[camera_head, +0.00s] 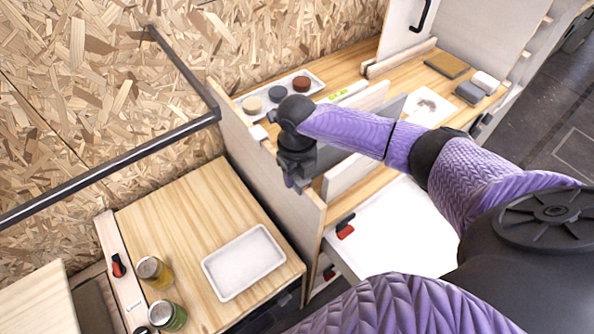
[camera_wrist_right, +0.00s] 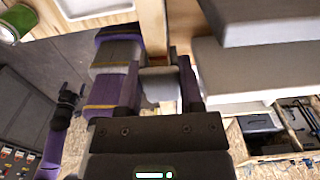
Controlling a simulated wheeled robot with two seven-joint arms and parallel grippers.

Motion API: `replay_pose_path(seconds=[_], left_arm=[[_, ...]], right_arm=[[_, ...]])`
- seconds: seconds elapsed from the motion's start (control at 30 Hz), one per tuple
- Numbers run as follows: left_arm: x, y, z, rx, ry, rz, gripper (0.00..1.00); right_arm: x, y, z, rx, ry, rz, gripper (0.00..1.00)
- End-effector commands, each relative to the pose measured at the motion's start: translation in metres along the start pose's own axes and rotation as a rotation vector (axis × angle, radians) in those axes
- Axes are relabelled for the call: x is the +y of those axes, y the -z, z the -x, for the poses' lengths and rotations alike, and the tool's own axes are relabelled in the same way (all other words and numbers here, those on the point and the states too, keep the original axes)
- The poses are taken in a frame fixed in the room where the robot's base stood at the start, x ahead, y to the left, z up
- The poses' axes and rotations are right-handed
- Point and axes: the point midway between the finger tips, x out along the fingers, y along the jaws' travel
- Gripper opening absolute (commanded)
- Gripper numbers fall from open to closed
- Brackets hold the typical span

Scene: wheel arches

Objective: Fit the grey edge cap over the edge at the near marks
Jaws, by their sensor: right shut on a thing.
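My right gripper (camera_head: 293,181) points down near the top edge of an upright plywood panel (camera_head: 294,208), toward the panel's near end. In the right wrist view its fingers (camera_wrist_right: 158,80) are shut on a light grey block, which looks like the grey edge cap (camera_wrist_right: 158,86). A tan panel edge (camera_wrist_right: 153,28) runs beyond the cap in that view. I cannot tell whether the cap touches the edge. The cap and the near marks cannot be made out in the head view, where the gripper covers part of the edge. My left gripper does not show.
A small white piece (camera_head: 258,132) is by the panel edge, farther back. A white tray (camera_head: 243,262) and jars (camera_head: 155,271) stand on the lower bench at left. A tray of round pots (camera_head: 277,94) is behind the gripper. A dark rail (camera_head: 110,166) crosses at left.

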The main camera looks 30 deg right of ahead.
Motion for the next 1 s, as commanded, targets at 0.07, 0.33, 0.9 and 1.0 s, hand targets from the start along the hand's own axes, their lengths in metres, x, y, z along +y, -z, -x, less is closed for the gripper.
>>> replay_pose_path(seconds=[0.07,0.33,0.9,1.0], left_arm=[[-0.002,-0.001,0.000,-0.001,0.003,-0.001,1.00],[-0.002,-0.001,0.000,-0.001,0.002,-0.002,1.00],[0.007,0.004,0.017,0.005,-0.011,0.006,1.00],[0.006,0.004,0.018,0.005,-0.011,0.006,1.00]], right_arm=[[0.000,0.000,0.000,0.000,0.000,0.000,0.00],[0.000,0.000,0.000,0.000,0.000,0.000,0.88],[0.000,-0.001,0.088,-0.004,0.000,0.001,0.88],[0.000,0.000,0.098,-0.001,0.000,0.000,0.88]])
